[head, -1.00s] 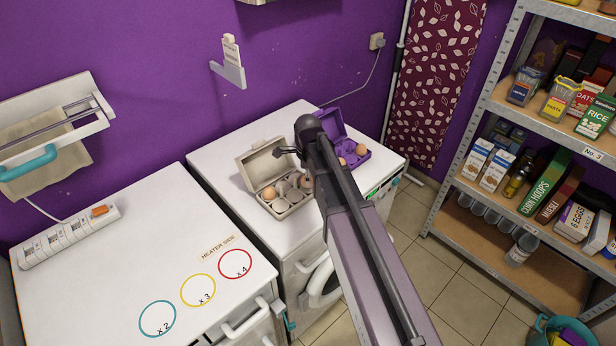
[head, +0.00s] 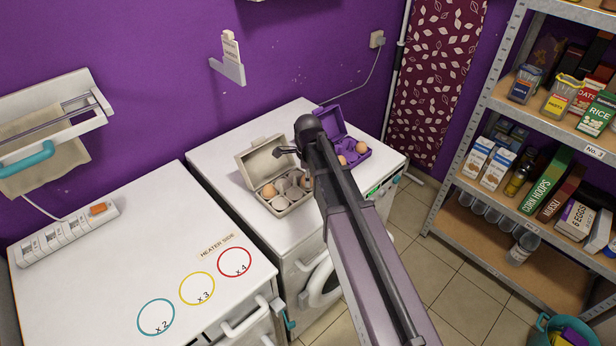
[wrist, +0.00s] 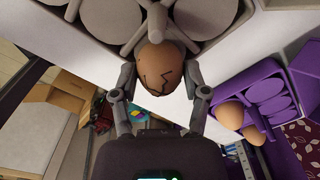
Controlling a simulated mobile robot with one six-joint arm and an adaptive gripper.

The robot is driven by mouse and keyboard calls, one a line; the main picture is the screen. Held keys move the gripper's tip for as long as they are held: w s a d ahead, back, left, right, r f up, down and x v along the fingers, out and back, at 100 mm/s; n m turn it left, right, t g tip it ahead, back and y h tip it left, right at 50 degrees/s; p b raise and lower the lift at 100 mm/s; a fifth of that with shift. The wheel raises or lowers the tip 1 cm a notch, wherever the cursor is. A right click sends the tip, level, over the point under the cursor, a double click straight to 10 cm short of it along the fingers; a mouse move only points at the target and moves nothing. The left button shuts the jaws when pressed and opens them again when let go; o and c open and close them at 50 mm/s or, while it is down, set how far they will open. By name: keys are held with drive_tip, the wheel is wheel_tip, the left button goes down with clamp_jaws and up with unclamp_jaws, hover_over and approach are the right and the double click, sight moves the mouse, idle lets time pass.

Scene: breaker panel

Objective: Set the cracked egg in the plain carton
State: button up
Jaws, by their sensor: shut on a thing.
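The cracked egg (wrist: 161,69), brown with dark crack lines, is between the fingers of my gripper (wrist: 160,80) in the wrist view. My gripper is shut on it. The plain carton (head: 264,160), grey-beige with its lid up, stands on the white machine in the head view. In the wrist view the plain carton (wrist: 100,15) lies right by the held egg; I cannot tell whether the egg touches a cup. My arm hides the carton's right end in the head view.
An open purple carton (head: 332,122) with brown eggs stands just right of the plain carton, partly behind my arm. A white counter with coloured rings is at the left. A shelf (head: 510,205) of groceries stands at the right.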

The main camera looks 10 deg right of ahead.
drive_tip(key=shift+f+b, duration=0.7)
drive_tip(key=shift+f, duration=0.05)
idle(0.6)
drive_tip(key=o, duration=1.2)
drive_tip(key=shift+r, duration=0.25)
wheel_tip(320, 180, up, 10)
drive_tip(key=p, duration=1.1)
drive_tip(key=shift+r, duration=0.2)
drive_tip(key=shift+d+r+p, duration=0.1)
drive_tip(key=shift+r+p, duration=0.2)
drive_tip(key=shift+s+d+r+p, duration=0.2)
drive_tip(key=shift+d, duration=0.25)
drive_tip(key=shift+s+d+r+p, duration=0.15)
drive_tip(key=shift+s+d, duration=0.05)
drive_tip(key=shift+d, duration=0.2)
